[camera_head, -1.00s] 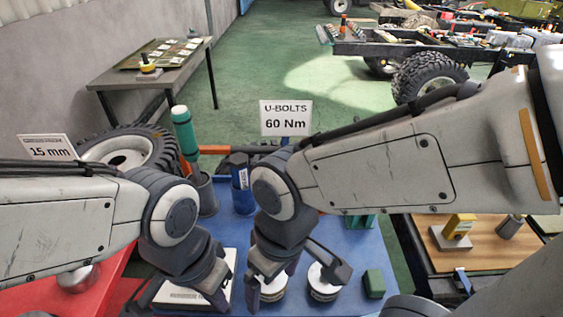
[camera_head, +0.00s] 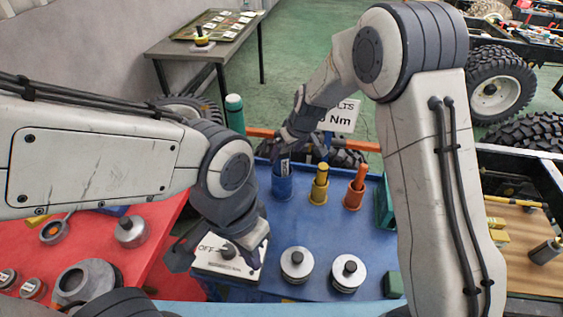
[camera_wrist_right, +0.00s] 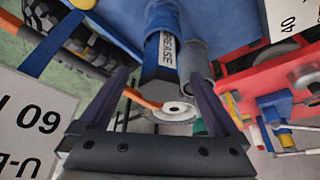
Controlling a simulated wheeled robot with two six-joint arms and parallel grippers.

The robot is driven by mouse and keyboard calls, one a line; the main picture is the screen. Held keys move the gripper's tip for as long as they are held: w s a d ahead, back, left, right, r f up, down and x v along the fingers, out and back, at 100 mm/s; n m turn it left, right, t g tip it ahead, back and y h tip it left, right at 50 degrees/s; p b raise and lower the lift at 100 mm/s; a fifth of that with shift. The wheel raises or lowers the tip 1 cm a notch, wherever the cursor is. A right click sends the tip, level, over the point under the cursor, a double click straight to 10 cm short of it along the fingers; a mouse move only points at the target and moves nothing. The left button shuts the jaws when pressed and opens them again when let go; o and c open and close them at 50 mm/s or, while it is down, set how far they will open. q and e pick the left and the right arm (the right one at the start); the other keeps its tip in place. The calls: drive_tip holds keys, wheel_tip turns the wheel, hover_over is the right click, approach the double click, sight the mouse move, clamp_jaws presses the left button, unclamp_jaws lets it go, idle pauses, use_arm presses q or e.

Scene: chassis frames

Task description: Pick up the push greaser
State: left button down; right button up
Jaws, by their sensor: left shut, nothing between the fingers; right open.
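The push greaser (camera_head: 284,167) looks to be the blue cylinder with a white label, standing upright at the back of the blue table. In the right wrist view the greaser (camera_wrist_right: 166,50) has "GREASE" on its label and a dark grey end. My right gripper (camera_head: 290,150) is open at its top. In the wrist view the fingers of my right gripper (camera_wrist_right: 160,80) lie either side of the dark end, with gaps; contact is not visible. My left gripper (camera_head: 242,262) is shut and empty by the white box (camera_head: 212,262) marked OFF.
A yellow piece (camera_head: 320,185) and an orange piece (camera_head: 355,187) stand right of the greaser. Two round weights (camera_head: 297,264) sit in front. A sign (camera_head: 343,117) stands behind. The middle of the blue table (camera_head: 312,225) is clear.

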sight(282, 171)
drive_tip(key=shift+p+x, duration=0.9)
drive_tip(key=shift+x, duration=2.15)
drive_tip(key=shift+r, duration=0.1)
clamp_jaws()
